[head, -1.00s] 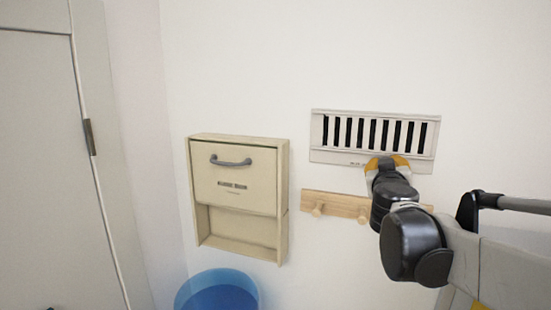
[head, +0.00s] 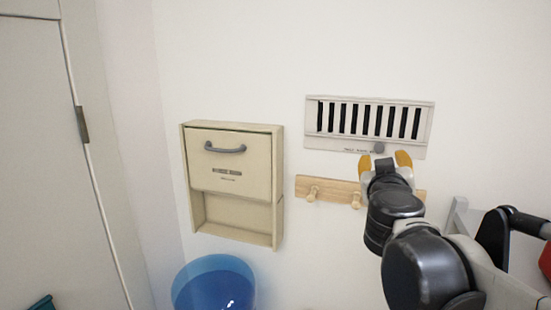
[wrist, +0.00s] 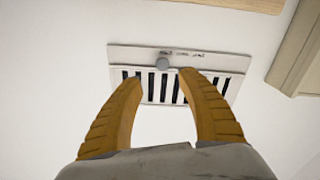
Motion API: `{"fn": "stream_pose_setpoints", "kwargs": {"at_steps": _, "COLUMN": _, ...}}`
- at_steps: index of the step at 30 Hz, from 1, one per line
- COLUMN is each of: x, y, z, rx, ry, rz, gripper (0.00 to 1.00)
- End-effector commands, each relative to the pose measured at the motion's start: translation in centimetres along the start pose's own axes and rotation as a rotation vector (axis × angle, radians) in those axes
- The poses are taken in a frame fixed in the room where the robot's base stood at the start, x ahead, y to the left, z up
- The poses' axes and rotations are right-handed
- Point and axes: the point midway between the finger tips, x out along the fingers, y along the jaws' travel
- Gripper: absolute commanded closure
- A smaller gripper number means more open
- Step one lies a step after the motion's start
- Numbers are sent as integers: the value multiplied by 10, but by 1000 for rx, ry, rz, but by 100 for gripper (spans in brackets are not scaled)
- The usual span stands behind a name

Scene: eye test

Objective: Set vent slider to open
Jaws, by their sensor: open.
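The vent (head: 313,148) is a pale plate on the wall with dark slots showing between its slats. Its grey round slider knob (head: 379,148) is at the lower edge, right of the middle in the head view. Small lettering beside the knob is too small to read. My gripper (head: 387,160) is open and empty, just below the knob in the head view. In the wrist view the vent (wrist: 125,54) appears upside down, and the knob (wrist: 162,64) shows between and just beyond the open fingertips (wrist: 159,76). I cannot tell whether either finger touches it.
A wooden peg rail (head: 335,187) is below the vent, partly behind my arm. A cream wall box (head: 230,165) with a grey handle hangs to the left. A blue bin (head: 213,290) stands below it. A grey door (head: 45,170) is at far left. The wall above is clear.

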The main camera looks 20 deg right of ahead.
Motion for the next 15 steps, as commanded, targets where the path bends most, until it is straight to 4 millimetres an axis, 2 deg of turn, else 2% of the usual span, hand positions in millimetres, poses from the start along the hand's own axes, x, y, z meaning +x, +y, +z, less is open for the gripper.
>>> {"fn": "stream_pose_setpoints", "kwargs": {"at_steps": 3, "x": -17, "y": 0, "z": 0, "rx": 0, "ry": 0, "rz": -1, "gripper": 54}}
{"fn": "stream_pose_setpoints", "kwargs": {"at_steps": 6, "x": -25, "y": 0, "z": 0, "rx": 0, "ry": 0, "rz": 0, "gripper": 54}}
{"fn": "stream_pose_setpoints", "kwargs": {"at_steps": 15, "x": -30, "y": 0, "z": 0, "rx": 0, "ry": 0, "rz": 1, "gripper": 54}}
